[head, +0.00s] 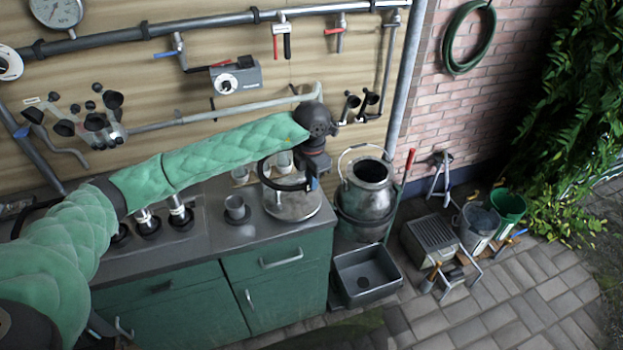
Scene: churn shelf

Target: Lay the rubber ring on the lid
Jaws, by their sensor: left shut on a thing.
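My left gripper (313,181) is above the right end of the counter, at the end of the green-sleeved arm. It is shut on the black rubber ring (271,183), gripping it at its right side. The ring extends left from the fingers, over the round silver lid (291,211) on the counter. The ring appears to be a little above the lid, but I cannot tell the exact gap. The gripper hides part of the ring and the back of the lid. My right gripper is not in view.
A milk can (369,187) stands right of the counter, above a grey basin (367,275). Pipes and valves run along the wall behind. Paving at lower right is clear.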

